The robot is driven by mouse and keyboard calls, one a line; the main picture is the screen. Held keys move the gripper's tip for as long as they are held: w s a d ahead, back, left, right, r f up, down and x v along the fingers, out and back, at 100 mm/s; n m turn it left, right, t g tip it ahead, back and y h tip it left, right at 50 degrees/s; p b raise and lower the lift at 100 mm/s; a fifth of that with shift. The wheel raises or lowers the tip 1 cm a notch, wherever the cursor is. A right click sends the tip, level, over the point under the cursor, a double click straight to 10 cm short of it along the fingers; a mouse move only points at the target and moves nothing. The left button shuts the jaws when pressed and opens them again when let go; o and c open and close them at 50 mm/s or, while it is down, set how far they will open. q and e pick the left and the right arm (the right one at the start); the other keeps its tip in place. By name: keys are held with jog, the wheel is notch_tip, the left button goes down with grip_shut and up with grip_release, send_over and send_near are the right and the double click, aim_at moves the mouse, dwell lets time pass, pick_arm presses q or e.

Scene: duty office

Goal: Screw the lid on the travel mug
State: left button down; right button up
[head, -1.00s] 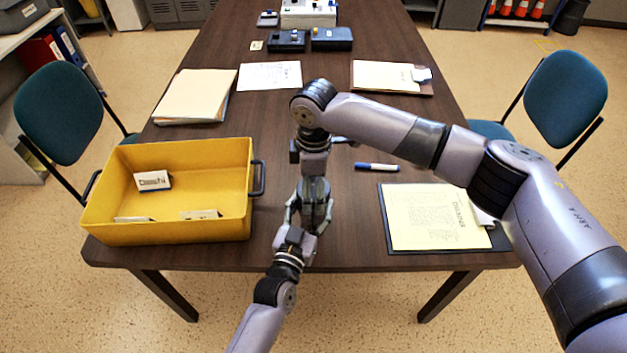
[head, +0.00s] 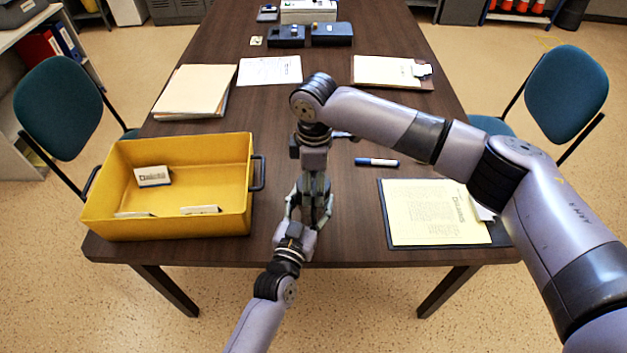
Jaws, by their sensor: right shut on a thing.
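My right gripper (head: 314,202) points straight down over the near middle of the table, fingers close together. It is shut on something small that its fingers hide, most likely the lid. My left gripper (head: 302,215) reaches in from the front edge, just below and touching or nearly touching the right one. Its fingers overlap the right gripper's, so I cannot tell how far they are closed. The travel mug is not clearly visible; the two grippers cover the spot between them.
A yellow crate (head: 180,228) with several cards stands on the left of the table (head: 345,235). A clipboard (head: 440,241) lies on the right, with a blue marker (head: 377,162) behind it. Folders (head: 195,92), papers and dark boxes (head: 331,35) lie farther back.

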jog(key=o, duration=1.4)
jog(key=shift+r, duration=0.1)
notch_tip(320, 180, up, 12)
jog(key=shift+f, duration=0.1)
pick_arm(q)
jog(key=c, duration=0.5)
grip_release()
jog(key=v, duration=1.2)
